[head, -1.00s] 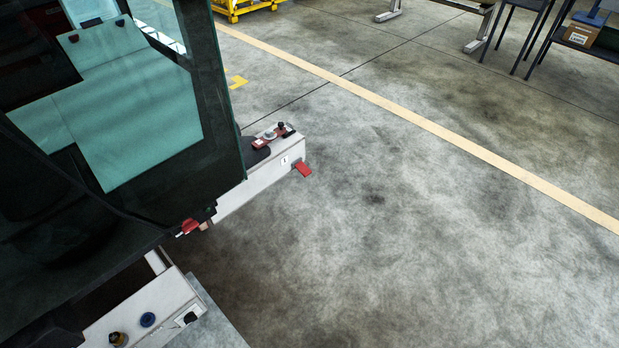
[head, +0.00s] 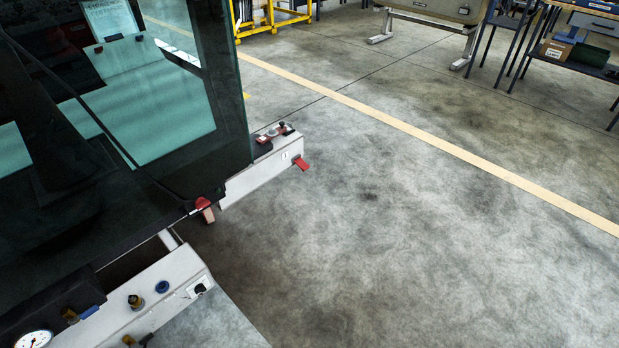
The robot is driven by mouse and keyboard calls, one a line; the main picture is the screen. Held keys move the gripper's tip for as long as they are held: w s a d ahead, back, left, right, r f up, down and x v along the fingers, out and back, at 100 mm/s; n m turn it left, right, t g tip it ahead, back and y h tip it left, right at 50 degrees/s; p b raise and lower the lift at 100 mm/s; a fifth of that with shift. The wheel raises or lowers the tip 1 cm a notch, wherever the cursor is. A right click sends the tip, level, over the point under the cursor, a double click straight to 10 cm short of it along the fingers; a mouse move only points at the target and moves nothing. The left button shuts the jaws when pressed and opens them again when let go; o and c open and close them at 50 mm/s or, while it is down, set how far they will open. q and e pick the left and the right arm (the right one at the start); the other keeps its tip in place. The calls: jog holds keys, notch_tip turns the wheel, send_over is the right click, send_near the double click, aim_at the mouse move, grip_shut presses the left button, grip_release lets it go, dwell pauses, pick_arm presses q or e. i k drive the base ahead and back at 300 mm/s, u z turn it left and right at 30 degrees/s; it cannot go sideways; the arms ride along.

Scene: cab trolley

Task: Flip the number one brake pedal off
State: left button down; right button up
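A red pedal (head: 301,164) sticks out from the end of a white beam (head: 262,171) on the trolley, which carries a small label marked 1 (head: 285,156). The pedal is close above the floor, just right of the picture's middle left. A second red and brown part (head: 205,209) shows at the lower corner of the dark glass cab (head: 120,120); I cannot tell whether it is a pedal. Neither of my grippers is in view.
A nearer white beam (head: 135,305) carries knobs, a socket and a gauge (head: 33,339) at lower left. A yellow frame (head: 268,18) and dark-legged tables (head: 590,35) stand at the back. The concrete floor right of the trolley is clear.

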aim_at(299, 161)
jog(key=z, duration=0.5)
jog(key=i, duration=0.55)
jog(key=z, duration=0.85)
jog(key=i, duration=1.45)
jog(key=u, duration=1)
jog(key=i, duration=0.9)
jog(key=u, duration=0.2)
